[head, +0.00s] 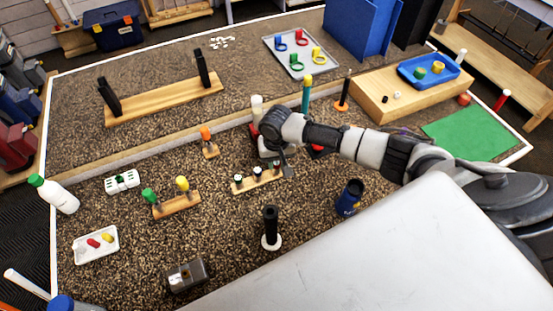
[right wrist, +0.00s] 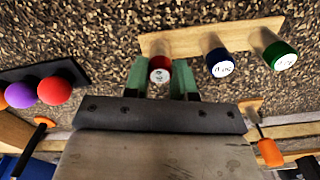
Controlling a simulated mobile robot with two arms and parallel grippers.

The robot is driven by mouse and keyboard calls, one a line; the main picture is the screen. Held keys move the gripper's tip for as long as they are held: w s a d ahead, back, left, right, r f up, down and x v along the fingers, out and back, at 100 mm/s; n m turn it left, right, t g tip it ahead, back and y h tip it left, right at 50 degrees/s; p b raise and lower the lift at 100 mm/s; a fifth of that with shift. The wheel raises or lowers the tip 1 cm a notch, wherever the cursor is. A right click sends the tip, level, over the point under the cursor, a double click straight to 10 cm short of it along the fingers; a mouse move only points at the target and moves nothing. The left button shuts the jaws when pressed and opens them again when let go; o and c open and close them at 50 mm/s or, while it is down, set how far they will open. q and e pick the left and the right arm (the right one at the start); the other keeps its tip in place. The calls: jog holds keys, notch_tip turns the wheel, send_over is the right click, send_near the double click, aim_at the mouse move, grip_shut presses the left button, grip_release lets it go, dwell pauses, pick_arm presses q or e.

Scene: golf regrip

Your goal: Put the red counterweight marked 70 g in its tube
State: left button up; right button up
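The red counterweight (right wrist: 160,69) has a white label on top; its print is too small to read. It stands between the green fingertips of my right gripper (right wrist: 161,76), which look closed against its sides. It lines up with a blue (right wrist: 220,63) and a green counterweight (right wrist: 280,56) along a wooden block (right wrist: 185,43); I cannot tell whether it is lifted. In the head view my right gripper (head: 284,164) is over the right end of the same block (head: 246,188). The arm partly hides that end. My left gripper is not in view.
A black upright tube on a white base (head: 271,232) and a dark blue cup (head: 349,198) stand nearer. An orange-topped piece on a wooden stand (head: 207,144) is to the left. Coloured balls (right wrist: 54,90) sit beside my gripper. The mat between the stands is clear.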

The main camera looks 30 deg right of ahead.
aim_at(277, 163)
jog(key=o, duration=0.5)
notch_tip(277, 163, up, 11)
jog(key=shift+f+b, duration=0.1)
jog(key=shift+b, duration=0.75)
dwell(0.3)
